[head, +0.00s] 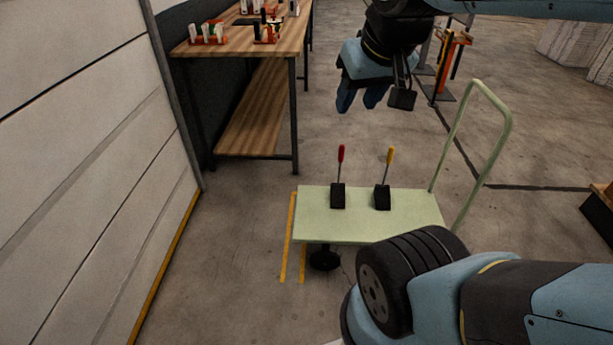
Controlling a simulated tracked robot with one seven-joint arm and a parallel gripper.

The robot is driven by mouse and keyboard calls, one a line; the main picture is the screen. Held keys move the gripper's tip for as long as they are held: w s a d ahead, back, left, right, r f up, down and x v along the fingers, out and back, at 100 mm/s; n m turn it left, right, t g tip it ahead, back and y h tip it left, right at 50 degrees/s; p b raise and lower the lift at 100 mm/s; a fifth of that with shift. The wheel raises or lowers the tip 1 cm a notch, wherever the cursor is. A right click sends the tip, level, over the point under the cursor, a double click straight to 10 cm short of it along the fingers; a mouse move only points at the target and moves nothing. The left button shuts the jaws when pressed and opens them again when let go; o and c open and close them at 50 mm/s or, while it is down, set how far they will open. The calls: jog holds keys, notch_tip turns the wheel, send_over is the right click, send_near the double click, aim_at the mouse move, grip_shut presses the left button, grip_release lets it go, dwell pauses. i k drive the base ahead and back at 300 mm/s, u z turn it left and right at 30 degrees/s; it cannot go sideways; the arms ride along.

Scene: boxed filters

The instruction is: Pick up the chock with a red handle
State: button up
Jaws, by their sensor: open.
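The chock with a red handle (338,195) stands on the left part of a pale green cart (317,225). Its black block rests on the deck and its thin handle points up with a red grip. A similar chock with a yellow handle (383,197) stands to its right on the same deck, a small gap apart. My gripper (360,104) hangs in the upper middle of the head view, above and beyond the cart in the picture. Its blue fingers are open and appear empty, apart from both chocks.
The cart's push handle (508,130) rises at its right end. A wooden workbench (240,48) with small items stands at the back left. A panelled wall (90,150) runs along the left. Floor between the bench and cart is clear. A dark box (600,212) is at the right edge.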

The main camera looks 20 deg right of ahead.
aim_at(337, 190)
jog(key=z, duration=0.1)
jog(key=i, duration=1.15)
jog(key=z, duration=0.6)
